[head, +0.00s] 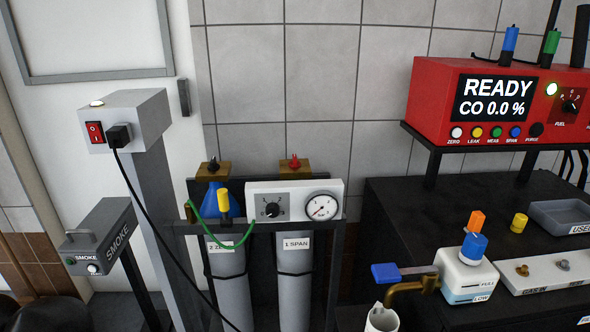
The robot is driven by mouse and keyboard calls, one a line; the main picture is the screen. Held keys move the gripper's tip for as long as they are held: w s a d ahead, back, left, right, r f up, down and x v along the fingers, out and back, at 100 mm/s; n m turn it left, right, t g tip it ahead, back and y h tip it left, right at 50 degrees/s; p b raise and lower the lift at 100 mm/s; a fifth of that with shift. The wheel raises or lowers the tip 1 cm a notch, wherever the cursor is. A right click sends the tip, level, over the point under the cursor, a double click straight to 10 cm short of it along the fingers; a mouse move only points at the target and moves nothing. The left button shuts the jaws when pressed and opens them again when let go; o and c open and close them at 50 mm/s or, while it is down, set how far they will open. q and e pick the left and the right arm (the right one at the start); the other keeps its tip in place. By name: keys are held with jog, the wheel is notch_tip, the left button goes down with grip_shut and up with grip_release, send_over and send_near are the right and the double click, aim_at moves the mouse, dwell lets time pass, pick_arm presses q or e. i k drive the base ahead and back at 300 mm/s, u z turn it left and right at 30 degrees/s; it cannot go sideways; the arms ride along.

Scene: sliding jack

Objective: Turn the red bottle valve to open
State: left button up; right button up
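The red bottle valve (294,161) is a small red knob on the brass top of the right-hand gas bottle (294,285), labelled "1 SPAN". The left-hand bottle (226,278), labelled "2 ZERO" as far as it shows, has a dark knob (213,164) on its brass top. Whether the red valve is open or shut cannot be told. Neither of my grippers is in view.
A black frame (337,275) surrounds the bottles. A green hose (232,245) and yellow fitting (223,201) hang at the left bottle. A grey post (165,215) with a black cable stands left. A dark bench (395,215) with a red analyser (430,95) stands right.

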aim_at(294, 163)
jog(key=u, duration=0.5)
jog(key=i, duration=0.9)
jog(key=u, duration=0.05)
